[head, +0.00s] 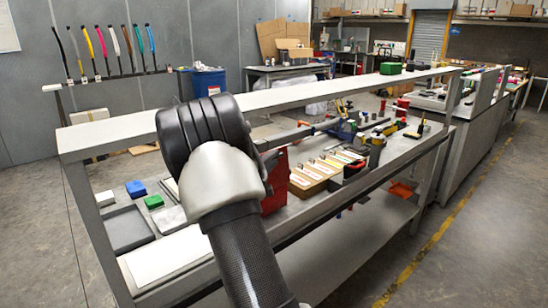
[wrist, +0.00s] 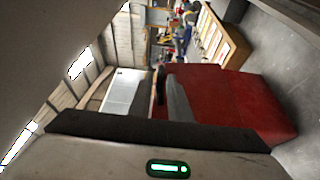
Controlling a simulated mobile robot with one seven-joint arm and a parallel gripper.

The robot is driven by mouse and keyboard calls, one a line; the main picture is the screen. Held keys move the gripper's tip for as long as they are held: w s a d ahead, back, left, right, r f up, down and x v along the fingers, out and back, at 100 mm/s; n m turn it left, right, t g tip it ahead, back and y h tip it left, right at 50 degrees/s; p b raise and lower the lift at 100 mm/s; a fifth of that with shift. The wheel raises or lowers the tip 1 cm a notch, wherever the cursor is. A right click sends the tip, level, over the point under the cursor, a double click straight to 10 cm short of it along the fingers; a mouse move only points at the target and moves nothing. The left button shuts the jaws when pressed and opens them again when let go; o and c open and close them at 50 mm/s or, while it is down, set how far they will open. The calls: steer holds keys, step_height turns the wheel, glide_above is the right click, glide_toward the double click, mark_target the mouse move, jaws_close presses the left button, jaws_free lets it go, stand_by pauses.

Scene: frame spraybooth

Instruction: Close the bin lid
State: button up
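The red bin (head: 276,185) stands on the bench in the head view, partly hidden behind my arm. It fills the middle right of the wrist view (wrist: 230,102), which is turned on its side. I cannot make out the lid or its angle for sure. My gripper is mostly hidden behind my wrist in the head view. In the wrist view a slim dark and grey finger-like part (wrist: 171,98) shows at the bin's near edge. I cannot tell whether it touches the bin or how far apart the fingers are.
A long raised shelf (head: 330,85) runs over the bench. A box of cards (head: 318,175) stands right of the bin. A grey tray (head: 126,228), a blue block (head: 136,188) and a green block (head: 154,201) lie left of my arm. The right floor is clear.

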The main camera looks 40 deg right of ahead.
steer(key=shift+x, duration=1.1)
jaws_close()
steer(key=shift+w, duration=0.1)
